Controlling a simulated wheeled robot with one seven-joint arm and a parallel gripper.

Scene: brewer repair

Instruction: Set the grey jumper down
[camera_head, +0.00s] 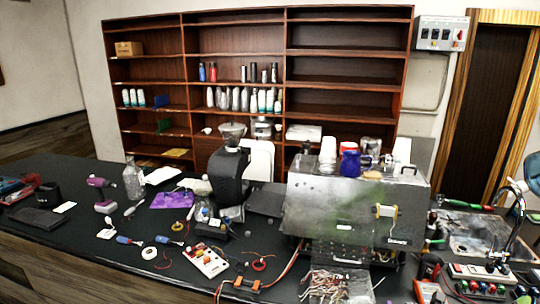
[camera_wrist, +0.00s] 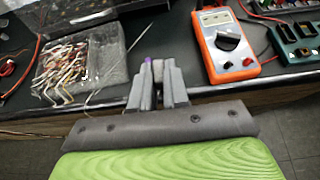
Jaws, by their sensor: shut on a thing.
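My gripper (camera_wrist: 158,72) is at the middle of the wrist view, over the front edge of the dark bench. I cannot tell whether the wire touches the bench. I do not make out my gripper in the head view.
A clear tray (camera_wrist: 40,88) of mixed wires lies left of my gripper. An orange multimeter (camera_wrist: 229,45) lies to its right, with a green board (camera_wrist: 297,42) beyond. The coffee machine (camera_head: 330,212) stands behind. A bare strip of bench lies between tray and multimeter.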

